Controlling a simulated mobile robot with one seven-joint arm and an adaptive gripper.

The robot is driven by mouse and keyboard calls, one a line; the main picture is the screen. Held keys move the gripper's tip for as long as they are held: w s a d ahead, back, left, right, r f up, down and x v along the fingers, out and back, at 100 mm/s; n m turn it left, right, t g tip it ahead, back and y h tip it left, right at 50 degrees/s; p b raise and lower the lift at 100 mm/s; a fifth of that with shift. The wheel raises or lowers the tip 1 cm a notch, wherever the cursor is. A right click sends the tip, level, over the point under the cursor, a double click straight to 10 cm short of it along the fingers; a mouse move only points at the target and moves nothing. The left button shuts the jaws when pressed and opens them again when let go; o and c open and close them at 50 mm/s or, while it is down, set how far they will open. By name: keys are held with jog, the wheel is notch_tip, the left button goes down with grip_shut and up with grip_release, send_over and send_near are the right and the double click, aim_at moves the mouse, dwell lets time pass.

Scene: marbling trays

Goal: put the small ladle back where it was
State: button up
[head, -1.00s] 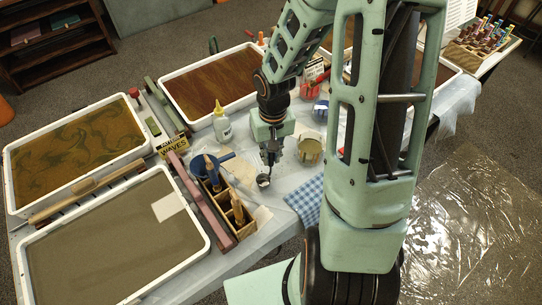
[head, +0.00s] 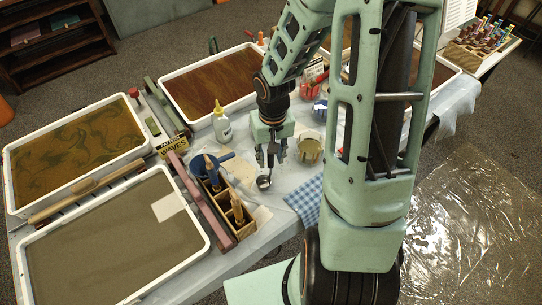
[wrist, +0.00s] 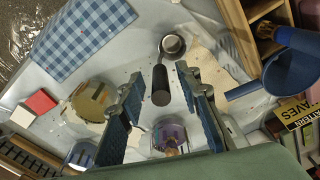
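The small ladle (head: 264,182) has a round metal cup and a dark handle. Its cup is low at the table top, beside the wooden caddy, and its handle points up between my fingers. In the wrist view the ladle's cup (wrist: 172,45) lies just beyond my fingertips. My gripper (head: 271,155) is open around the handle. The wrist view shows a gap between the handle and each finger of my gripper (wrist: 160,75). The contact under the cup is too small to make out.
The wooden caddy (head: 240,232) with brushes and a blue pan (head: 205,166) stand left of the ladle. A tan tub (head: 309,150) is to the right, a blue checked cloth (head: 305,202) in front. A white bottle (head: 222,127) stands behind. Marbling trays fill the left side.

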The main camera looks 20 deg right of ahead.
jog(key=r, duration=0.8)
jog(key=r+p, duration=0.1)
jog(key=r, duration=0.3)
jog(key=shift+s, duration=0.3)
jog(key=shift+w, duration=0.1)
